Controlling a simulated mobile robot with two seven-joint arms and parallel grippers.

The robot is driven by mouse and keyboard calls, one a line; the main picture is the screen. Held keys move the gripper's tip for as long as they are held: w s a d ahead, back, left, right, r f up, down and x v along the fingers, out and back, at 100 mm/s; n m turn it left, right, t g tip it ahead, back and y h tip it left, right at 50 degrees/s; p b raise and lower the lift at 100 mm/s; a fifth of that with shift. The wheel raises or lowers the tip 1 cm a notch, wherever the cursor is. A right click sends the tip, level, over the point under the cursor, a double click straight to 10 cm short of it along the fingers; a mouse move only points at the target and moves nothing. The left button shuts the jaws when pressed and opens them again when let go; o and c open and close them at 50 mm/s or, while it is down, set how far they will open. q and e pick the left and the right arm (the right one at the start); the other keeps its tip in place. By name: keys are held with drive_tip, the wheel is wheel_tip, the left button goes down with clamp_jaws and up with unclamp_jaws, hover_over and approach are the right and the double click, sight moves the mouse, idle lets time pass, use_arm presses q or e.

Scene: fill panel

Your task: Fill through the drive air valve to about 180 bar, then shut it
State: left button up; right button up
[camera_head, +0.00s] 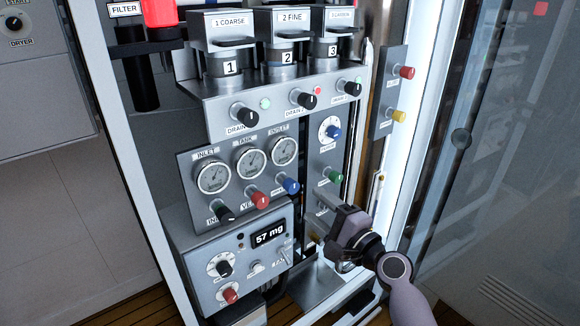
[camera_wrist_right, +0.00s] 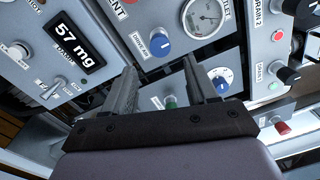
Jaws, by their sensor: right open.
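A blue knob (camera_head: 290,186) sits at the right end of the knob row under the gauges. It also shows in the wrist view (camera_wrist_right: 160,42), where its tilted label seems to read DRIVE AIR. The inlet (camera_head: 213,175), tank (camera_head: 250,162) and outlet (camera_head: 284,149) gauges are above the row; their needles are too small to read. My right gripper (camera_head: 319,212) is open and empty, in front of the panel, below and right of the blue knob. In the wrist view a green knob (camera_wrist_right: 170,102) shows between the fingers, beyond them. My left gripper is not in view.
A red vent knob (camera_head: 260,200) and a black knob (camera_head: 223,212) stand left of the blue one. A blue-centred dial (camera_head: 331,130) is above the green knob. A box with a 57 mg display (camera_head: 269,234) is below. A glass door (camera_head: 480,150) stands at right.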

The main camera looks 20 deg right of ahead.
idle(0.8)
drive_tip(key=s+a+f+n+g+h, duration=0.1)
drive_tip(key=s+f+n+g+h, duration=0.3)
drive_tip(key=s+f+n, duration=1.5)
drive_tip(key=s+f+g, duration=0.3)
drive_tip(key=s+f, duration=0.1)
drive_tip(key=s, duration=0.1)
drive_tip(key=shift+s+a+n, duration=0.2)
drive_tip(key=shift+s+n, duration=0.1)
drive_tip(key=shift+s, duration=0.1)
